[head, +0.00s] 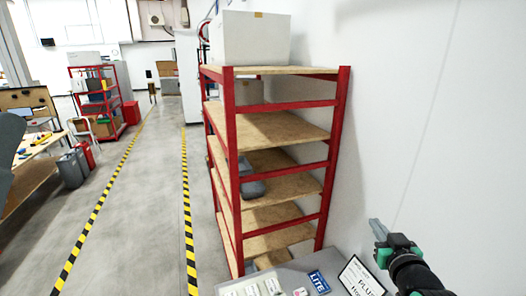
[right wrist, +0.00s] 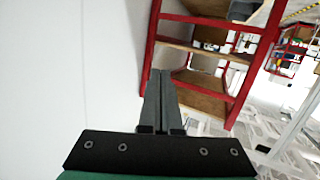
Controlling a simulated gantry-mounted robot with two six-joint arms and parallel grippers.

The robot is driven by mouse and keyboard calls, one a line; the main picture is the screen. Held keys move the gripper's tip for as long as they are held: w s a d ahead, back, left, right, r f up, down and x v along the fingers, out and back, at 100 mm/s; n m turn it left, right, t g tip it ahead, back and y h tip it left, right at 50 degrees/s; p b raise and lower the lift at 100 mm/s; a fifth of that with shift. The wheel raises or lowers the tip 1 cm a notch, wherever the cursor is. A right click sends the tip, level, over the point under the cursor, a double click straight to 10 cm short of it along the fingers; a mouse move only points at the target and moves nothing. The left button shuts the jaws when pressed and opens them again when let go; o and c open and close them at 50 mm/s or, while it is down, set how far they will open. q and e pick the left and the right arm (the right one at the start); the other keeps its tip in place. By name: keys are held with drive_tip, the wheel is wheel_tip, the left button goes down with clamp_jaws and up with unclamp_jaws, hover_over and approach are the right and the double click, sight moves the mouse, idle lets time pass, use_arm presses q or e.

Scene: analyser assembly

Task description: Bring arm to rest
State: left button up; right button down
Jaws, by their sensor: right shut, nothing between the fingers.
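My right gripper (head: 376,229) is at the lower right of the head view, raised beside the white wall. Its grey fingers point up and to the left, and the hand is black and green. In the right wrist view the two fingers (right wrist: 160,74) lie together with nothing between them. They point toward the red shelf rack but appear apart from it. My left gripper does not show in either view.
A red rack (head: 230,150) with wooden shelves stands against the white wall (head: 420,110), with a white box (head: 250,38) on top. Labelled items lie on a grey surface (head: 290,272) at the bottom. A workbench (head: 30,165) is at the left. The striped floor aisle (head: 140,200) is clear.

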drive_tip(key=s+a+r+t, duration=0.2)
drive_tip(key=a+r, duration=0.1)
drive_tip(key=r, duration=0.4)
drive_tip(key=s+a+r+t, duration=0.2)
drive_tip(key=s+r, duration=0.1)
drive_tip(key=r, duration=0.5)
drive_tip(key=s+a+r+t+y, duration=0.2)
drive_tip(key=s+a+r+t, duration=0.1)
drive_tip(key=s+r, duration=0.6)
drive_tip(key=s+a+r+n+t+y, duration=0.1)
drive_tip(key=s+a+r+t, duration=0.3)
drive_tip(key=s+r, duration=0.5)
drive_tip(key=s+y, duration=0.1)
drive_tip(key=s, duration=0.1)
drive_tip(key=shift+s+a+n+t+y, duration=0.3)
drive_tip(key=shift+a, duration=0.1)
